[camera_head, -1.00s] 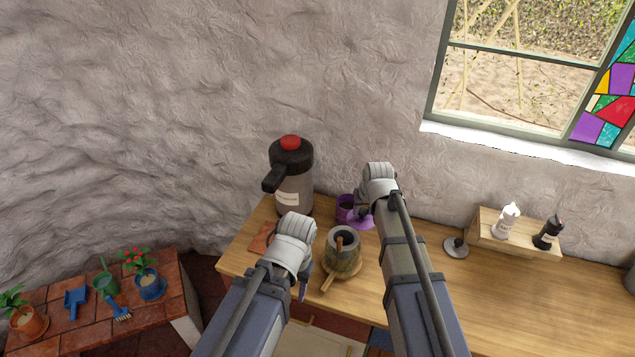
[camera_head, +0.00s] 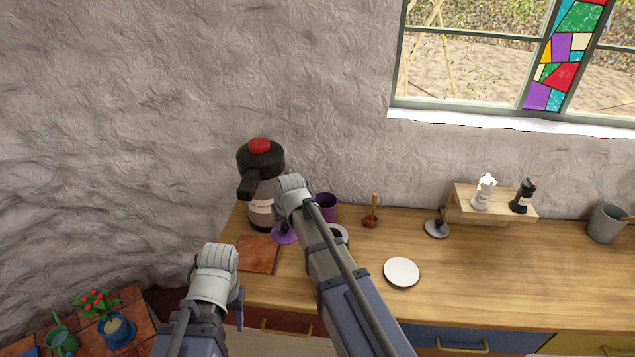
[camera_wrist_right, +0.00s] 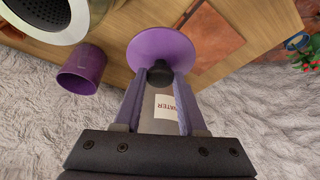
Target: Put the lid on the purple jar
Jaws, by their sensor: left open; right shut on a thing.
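The purple jar (camera_head: 326,206) stands upright on the wooden counter, its open top showing; it also shows at the left of the right wrist view (camera_wrist_right: 82,70). My right gripper (camera_wrist_right: 160,74) is shut on the purple lid (camera_wrist_right: 162,50) by its knob. The lid is apart from the jar, left of it and nearer me in the head view (camera_head: 285,234). In the head view my right wrist hides the fingers. My left gripper (camera_head: 240,308) hangs empty at the counter's front left; its fingers are partly hidden.
A dispenser with a red top (camera_head: 260,190) stands behind the lid, close to my right wrist. The mortar (camera_head: 340,234) is mostly hidden by my right arm. A terracotta tile (camera_head: 260,254) lies at left.

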